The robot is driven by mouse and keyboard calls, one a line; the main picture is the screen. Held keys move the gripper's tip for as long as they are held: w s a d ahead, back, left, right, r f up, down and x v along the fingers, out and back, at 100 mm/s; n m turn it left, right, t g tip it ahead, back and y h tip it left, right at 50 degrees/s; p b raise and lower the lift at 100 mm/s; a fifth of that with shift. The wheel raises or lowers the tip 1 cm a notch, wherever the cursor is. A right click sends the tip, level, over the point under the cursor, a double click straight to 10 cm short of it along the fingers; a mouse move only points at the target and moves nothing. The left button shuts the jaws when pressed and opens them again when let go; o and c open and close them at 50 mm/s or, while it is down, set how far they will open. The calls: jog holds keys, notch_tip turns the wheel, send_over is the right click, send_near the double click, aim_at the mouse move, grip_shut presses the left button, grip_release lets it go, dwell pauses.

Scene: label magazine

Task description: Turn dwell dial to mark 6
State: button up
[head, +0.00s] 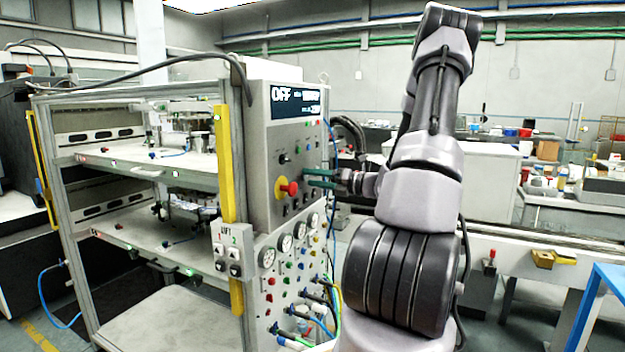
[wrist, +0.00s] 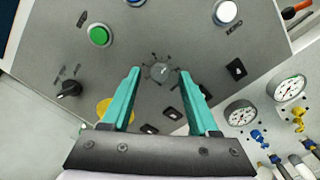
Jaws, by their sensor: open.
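The dwell dial appears to be the small grey round knob (wrist: 159,72) on the grey panel in the wrist view, with marks around it. Its pointer setting and the mark numbers are too small to read. My gripper (wrist: 160,76) is open, its two teal fingers on either side of the dial in that view. I cannot tell whether they touch the dial or the panel. In the head view my gripper (head: 318,178) reaches the control panel (head: 262,140) from the right; I cannot make out the dial there.
A black selector knob (wrist: 68,89), a green button (wrist: 100,36) and a white button (wrist: 226,12) surround the dial. Black rocker switches (wrist: 235,69) sit close by. A red and yellow emergency stop (head: 287,188) is left of my gripper. Gauges (head: 285,243) and hoses are below.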

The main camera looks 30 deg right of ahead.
jog(key=shift+w+a, duration=0.15)
jog(key=shift+w, duration=0.05)
grip_shut()
dwell(0.3)
jog(key=n, duration=0.5)
jog(key=shift+n, duration=0.4)
jog(key=n, duration=0.5)
